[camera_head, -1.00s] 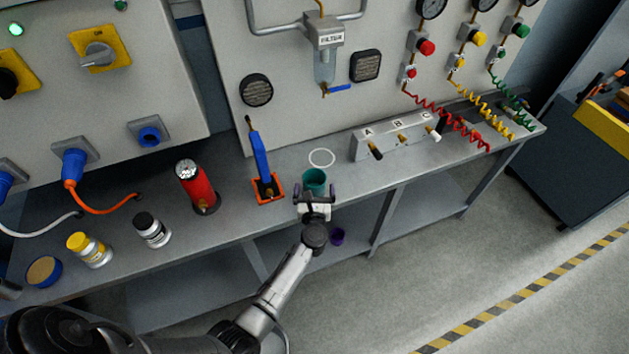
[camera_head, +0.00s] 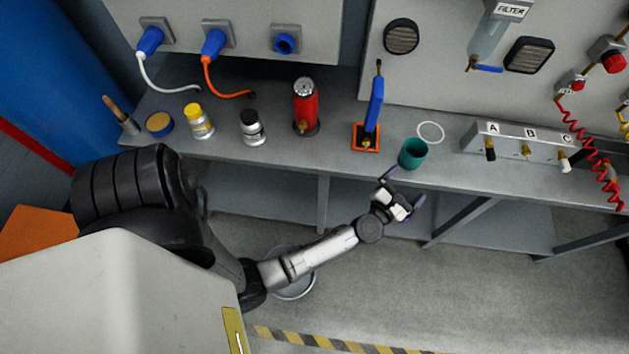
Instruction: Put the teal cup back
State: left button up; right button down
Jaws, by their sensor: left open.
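The teal cup (camera_head: 413,154) stands upright on the grey bench near its front edge. A white ring mark (camera_head: 430,132) lies on the bench just behind the cup, to its upper right; the cup is not centred on it. My left gripper (camera_head: 407,188) is open and empty, with purple fingertips. It is in front of the bench edge, just below the cup in the picture, and appears apart from it. My right gripper is not in view.
A blue-handled valve in an orange frame (camera_head: 367,138) stands left of the cup. The A-B-C valve block (camera_head: 522,145) is to its right. A red cylinder (camera_head: 305,108) and jars (camera_head: 252,128) stand further left. A round metal container (camera_head: 293,284) is on the floor behind my arm.

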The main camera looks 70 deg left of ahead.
pick_arm(q)
jog(key=s+d+m+g+h, duration=0.2)
jog(key=s+d+m+h, duration=0.4)
jog(key=m, duration=0.8)
jog(key=s+d+m+g+h, duration=0.3)
jog(key=s+d+m+h, duration=0.3)
jog(key=m, duration=0.7)
jog(key=s+a+f+m+g+y, duration=0.1)
jog(key=s+a+m+g, duration=0.2)
jog(key=s+m, duration=0.3)
jog(key=s+a+f+m+g+y, duration=0.1)
jog(key=s+m+g, duration=0.4)
jog(key=s, duration=0.6)
jog(key=shift+s+a+m+y, duration=0.15)
jog(key=shift+a+m+y, duration=0.55)
jog(key=shift+a, duration=0.4)
notch_tip(320, 180, up, 29)
jog(key=p, duration=2.9)
